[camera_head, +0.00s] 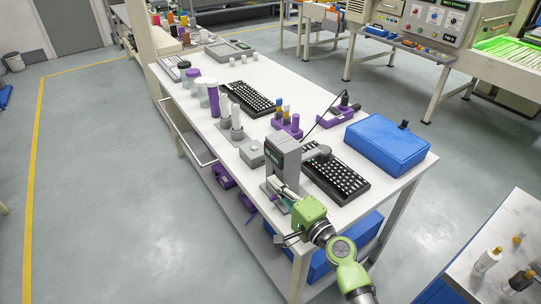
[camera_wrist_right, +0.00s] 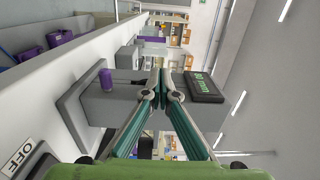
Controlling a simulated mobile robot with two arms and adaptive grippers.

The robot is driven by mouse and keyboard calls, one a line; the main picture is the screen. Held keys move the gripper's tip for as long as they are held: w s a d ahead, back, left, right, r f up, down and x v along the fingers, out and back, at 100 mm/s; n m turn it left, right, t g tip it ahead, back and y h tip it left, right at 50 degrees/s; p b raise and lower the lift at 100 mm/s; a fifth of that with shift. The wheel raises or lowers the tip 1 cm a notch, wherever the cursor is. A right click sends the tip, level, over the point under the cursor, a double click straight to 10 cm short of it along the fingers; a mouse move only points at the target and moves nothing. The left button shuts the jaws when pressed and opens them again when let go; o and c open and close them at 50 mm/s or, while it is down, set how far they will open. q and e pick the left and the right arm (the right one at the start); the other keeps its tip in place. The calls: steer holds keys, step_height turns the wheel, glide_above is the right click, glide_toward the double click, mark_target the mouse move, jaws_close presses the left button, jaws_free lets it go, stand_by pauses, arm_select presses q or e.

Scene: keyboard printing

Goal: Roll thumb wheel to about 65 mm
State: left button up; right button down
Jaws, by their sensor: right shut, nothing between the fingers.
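A grey device (camera_head: 287,160) with a small display stands at the near end of the white table. In the right wrist view the device body (camera_wrist_right: 95,108) lies sideways. Its dark display (camera_wrist_right: 205,87) carries green characters too blurred to read. A small purple cylinder (camera_wrist_right: 106,78), which looks like the thumb wheel, sits on the device left of my fingers. My right gripper (camera_head: 277,188) is low in front of the device; in the wrist view its fingertips (camera_wrist_right: 160,76) are together and empty, between wheel and display. I cannot tell whether they touch the device. My left gripper is not in view.
A black keyboard (camera_head: 336,178) lies right of the device, with a blue case (camera_head: 386,143) behind it. A grey box (camera_head: 251,153) sits close on the left. Purple holders (camera_head: 287,127) and another keyboard (camera_head: 247,99) stand farther back on the white table (camera_head: 404,172).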

steer(key=v, duration=0.4)
steer(key=shift+s+d, duration=0.15)
steer(key=shift+s, duration=0.1)
steer(key=b+x, duration=0.3)
steer(key=x, duration=0.2)
steer(key=shift+w+f, duration=0.1)
steer(key=shift+w, duration=0.3)
steer(key=shift+w+r, duration=0.1)
steer(key=shift+r, duration=0.3)
stand_by(0.4)
steer(key=shift+d, duration=0.15)
stand_by(0.3)
